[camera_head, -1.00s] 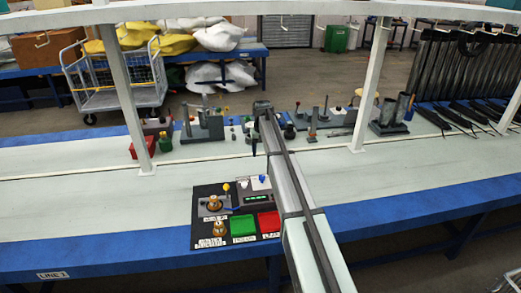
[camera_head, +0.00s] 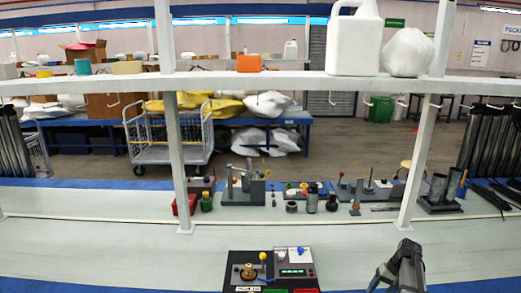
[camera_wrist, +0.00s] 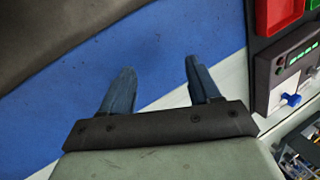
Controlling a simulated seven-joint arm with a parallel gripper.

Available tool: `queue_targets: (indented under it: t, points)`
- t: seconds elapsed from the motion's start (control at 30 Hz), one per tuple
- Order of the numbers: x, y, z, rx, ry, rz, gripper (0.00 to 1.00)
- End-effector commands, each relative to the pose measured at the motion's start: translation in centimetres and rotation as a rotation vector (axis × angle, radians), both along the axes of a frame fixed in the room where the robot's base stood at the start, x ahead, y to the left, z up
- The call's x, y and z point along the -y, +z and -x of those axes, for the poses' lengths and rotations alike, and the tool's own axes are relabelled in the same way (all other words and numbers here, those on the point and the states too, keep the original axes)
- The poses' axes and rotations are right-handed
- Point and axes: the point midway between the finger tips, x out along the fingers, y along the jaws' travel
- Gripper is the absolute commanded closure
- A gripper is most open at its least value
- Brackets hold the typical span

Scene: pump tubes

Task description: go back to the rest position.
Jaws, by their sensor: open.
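My gripper (camera_head: 388,275) is at the lower right of the head view, over the near part of the workbench and to the right of the black control panel (camera_head: 237,272). In the wrist view my gripper (camera_wrist: 158,67) has its two blue-grey fingers spread apart with nothing between them. Below them show the blue bench edge (camera_wrist: 190,25) and a strip of pale bench top. The panel (camera_wrist: 258,68) shows at the right of the wrist view, with a red bin (camera_wrist: 275,15), a green display and a blue-handled switch (camera_wrist: 290,99). The lower part of the panel is cut off in the head view.
A white shelf beam (camera_head: 270,80) crosses above the bench, carrying a white jug (camera_head: 355,45) and a bag. White posts (camera_head: 178,165) stand on the bench. Several fixtures (camera_head: 243,187) and dark tubes (camera_head: 438,190) line the back. The pale bench top (camera_head: 90,245) at left is clear.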

Motion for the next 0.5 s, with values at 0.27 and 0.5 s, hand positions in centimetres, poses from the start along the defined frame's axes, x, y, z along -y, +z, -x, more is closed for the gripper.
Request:
queue_targets:
  t: [0.27, 0.5]
  points:
    - [1.8, -2.5, 5.9, 0.003, -0.049, -0.064, 0.38]
    - [0.0, -5.5, 8.6, -0.025, -0.055, -0.081, 0.38]
